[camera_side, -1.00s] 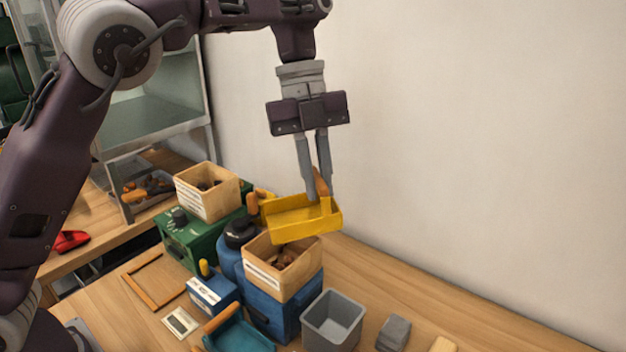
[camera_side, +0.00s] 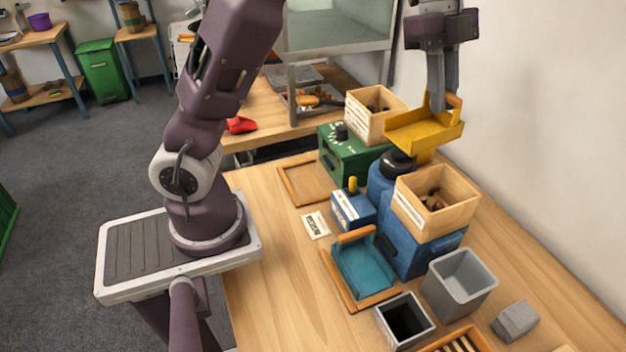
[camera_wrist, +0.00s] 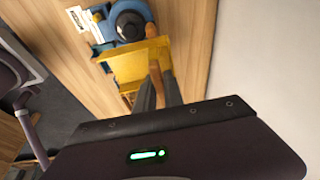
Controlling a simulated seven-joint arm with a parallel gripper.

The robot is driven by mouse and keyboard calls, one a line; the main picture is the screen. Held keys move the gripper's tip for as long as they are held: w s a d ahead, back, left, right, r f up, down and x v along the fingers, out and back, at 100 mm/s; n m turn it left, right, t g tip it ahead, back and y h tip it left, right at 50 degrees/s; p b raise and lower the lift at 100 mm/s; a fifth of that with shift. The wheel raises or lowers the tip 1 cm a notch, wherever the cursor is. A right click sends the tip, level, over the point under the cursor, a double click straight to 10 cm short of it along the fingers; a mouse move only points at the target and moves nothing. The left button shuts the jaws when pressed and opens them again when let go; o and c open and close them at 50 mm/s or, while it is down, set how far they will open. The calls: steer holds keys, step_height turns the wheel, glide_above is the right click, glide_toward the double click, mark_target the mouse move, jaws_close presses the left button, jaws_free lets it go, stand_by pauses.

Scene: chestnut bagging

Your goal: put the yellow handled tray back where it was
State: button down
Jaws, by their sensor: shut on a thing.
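The yellow tray (camera_side: 415,134) with its orange-brown handle (camera_side: 454,101) hangs in the air in the side view, roughly level. My gripper (camera_side: 440,104) points down and is shut on the tray at its handle. In the wrist view the tray (camera_wrist: 132,64) lies below my fingers (camera_wrist: 160,92), with the handle (camera_wrist: 166,80) beside them. An empty wooden frame (camera_side: 289,187) lies flat on the table, left of the green machine. A teal handled tray (camera_side: 363,268) sits in a similar wooden frame nearer the front.
A blue machine (camera_side: 408,247) carries a wooden crate (camera_side: 420,214) of chestnuts near the held tray. A green machine (camera_side: 350,157) bears another crate (camera_side: 366,122). A small blue box (camera_side: 353,210), a label card (camera_side: 316,224) and grey bins (camera_side: 460,285) stand around. A wall rises at right.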

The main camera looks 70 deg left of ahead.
steer(key=s+a+f+n+t+y, duration=0.1)
steer(key=s+a+f+n+y, duration=0.1)
steer(key=s+a+n, duration=0.8)
steer(key=s+a+f+n+t+y, duration=0.1)
steer(key=s+a+f+n+t, duration=0.15)
steer(key=s+a+n, duration=0.7)
steer(key=shift+m+g, duration=0.45)
steer(key=shift+m, duration=0.5)
steer(key=a+x, duration=0.1)
steer(key=x, duration=0.5)
steer(key=s+a+x, duration=0.1)
steer(key=x, duration=0.5)
steer(key=s+a+x, duration=0.1)
steer(key=x, duration=0.5)
steer(key=shift+s+a+f, duration=0.1)
steer(key=shift+f, duration=0.25)
steer(key=c, duration=1.9)
jaws_free()
steer(key=shift+f, duration=0.15)
steer(key=o, duration=0.4)
steer(key=shift+o, duration=0.2)
